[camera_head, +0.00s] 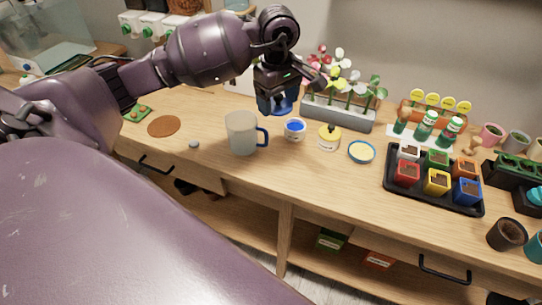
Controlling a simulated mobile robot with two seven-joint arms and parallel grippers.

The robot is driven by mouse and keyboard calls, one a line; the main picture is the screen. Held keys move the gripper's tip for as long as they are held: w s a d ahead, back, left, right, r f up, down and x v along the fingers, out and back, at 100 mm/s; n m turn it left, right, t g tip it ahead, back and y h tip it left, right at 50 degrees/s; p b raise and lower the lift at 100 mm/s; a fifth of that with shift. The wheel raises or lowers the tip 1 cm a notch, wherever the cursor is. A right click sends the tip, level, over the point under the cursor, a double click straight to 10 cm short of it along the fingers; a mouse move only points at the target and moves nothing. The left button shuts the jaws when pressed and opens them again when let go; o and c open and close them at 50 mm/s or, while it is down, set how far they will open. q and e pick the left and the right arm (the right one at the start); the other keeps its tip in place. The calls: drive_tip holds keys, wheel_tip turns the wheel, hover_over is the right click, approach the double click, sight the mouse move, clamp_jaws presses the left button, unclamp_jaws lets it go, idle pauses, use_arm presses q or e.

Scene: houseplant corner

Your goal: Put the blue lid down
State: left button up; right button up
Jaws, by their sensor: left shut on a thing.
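My left gripper (278,103) is in the upper middle of the head view, above the table (215,180), pointing down. It is shut on the blue lid (283,108), which shows partly below and between the dark fingers. The lid is held in the air above and behind a small white jar with blue contents (294,130). That jar looks open. My right gripper is not in view.
A grey mug (241,133) with a blue handle stands left of the blue jar. A yellow jar (329,138) and a yellow disc with a blue rim (361,152) are to the right. A flower planter (338,114) stands behind; a black tray (431,197) holds coloured pots. Front-left tabletop is mostly clear.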

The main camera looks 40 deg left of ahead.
sight(278, 164)
use_arm(q)
wheel_tip(278, 164, down, 20)
drive_tip(key=shift+w+p, duration=0.15)
drive_tip(key=shift+p, duration=0.15)
idle(0.4)
drive_tip(key=shift+f, duration=0.1)
